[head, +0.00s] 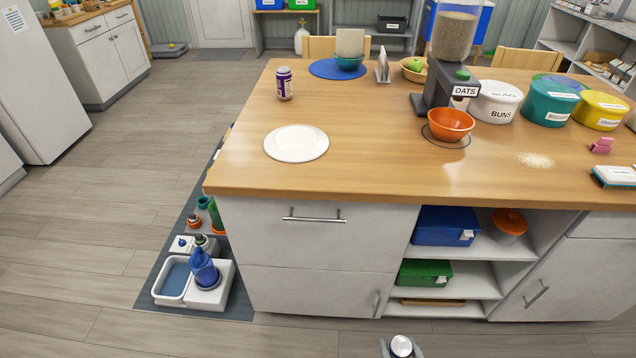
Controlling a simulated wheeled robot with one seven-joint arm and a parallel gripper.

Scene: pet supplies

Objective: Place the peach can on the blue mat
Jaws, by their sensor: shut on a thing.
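My gripper (401,350) shows at the bottom edge, in front of the counter and low in the picture. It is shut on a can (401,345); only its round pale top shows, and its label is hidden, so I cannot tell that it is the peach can. The round blue mat (318,70) lies near the counter's far left edge. A teal bowl (348,63) stands on the mat's right part, with a beige block (349,42) in or behind it. A purple and white can (284,83) stands upright in front of the mat, to its left.
A white plate (296,143) lies on the wooden counter (340,165) near its front left. An oats dispenser (452,75) stands behind an orange bowl (451,124). Several lidded tubs, including the buns tub (495,102), stand at right. The mat's left part is bare.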

